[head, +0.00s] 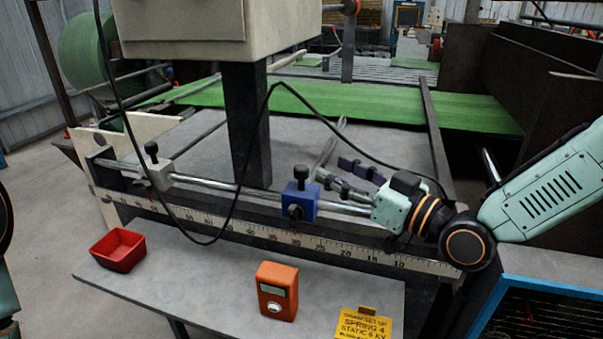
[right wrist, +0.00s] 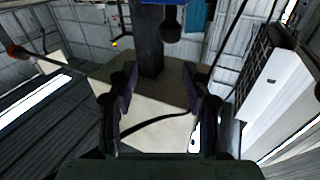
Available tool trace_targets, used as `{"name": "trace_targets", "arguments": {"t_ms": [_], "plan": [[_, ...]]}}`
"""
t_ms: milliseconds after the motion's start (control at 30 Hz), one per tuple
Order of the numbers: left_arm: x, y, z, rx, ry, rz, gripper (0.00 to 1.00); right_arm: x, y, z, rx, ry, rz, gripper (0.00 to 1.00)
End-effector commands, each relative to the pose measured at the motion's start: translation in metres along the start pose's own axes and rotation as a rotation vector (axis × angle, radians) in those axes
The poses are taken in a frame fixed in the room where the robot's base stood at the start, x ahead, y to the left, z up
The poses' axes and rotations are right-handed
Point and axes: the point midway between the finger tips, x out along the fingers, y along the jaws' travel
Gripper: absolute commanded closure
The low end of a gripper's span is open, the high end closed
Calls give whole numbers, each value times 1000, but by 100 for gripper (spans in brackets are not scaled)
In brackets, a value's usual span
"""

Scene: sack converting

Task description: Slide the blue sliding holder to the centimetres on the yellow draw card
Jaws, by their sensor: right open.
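The blue sliding holder (head: 299,203), with a black knob on top, sits on the metal rail above the ruler (head: 290,238). Its lower pointer is near the 30 region; I cannot read the exact value. The yellow card (head: 363,324) lies at the table's front edge, partly cut off; I read "SPRING 4" and "STATIC", the rest is unclear. My right gripper (head: 330,168) is open and empty, just right of and behind the holder, fingers pointing left. In the right wrist view the spread fingers (right wrist: 160,75) hold nothing, and the holder (right wrist: 176,2) shows at the top edge. My left gripper is out of view.
A grey sliding holder (head: 158,172) sits farther left on the rail. A black cable loops across the rail between the holders. A red tray (head: 118,250) and an orange meter (head: 277,291) stand on the front shelf (head: 200,285). A dark post rises behind the rail.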

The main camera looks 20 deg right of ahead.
Motion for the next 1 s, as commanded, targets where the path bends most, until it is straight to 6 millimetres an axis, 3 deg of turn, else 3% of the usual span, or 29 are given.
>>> {"name": "trace_targets", "arguments": {"t_ms": [133, 367, 1000], "plan": [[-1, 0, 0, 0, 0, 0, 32, 0, -10, 14, -37, -65, -47, 51], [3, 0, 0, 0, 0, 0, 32, 8, -10, 18, -45, -77, -48, 51], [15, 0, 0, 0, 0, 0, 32, 58, -12, 21, -43, -74, -47, 51]]}}
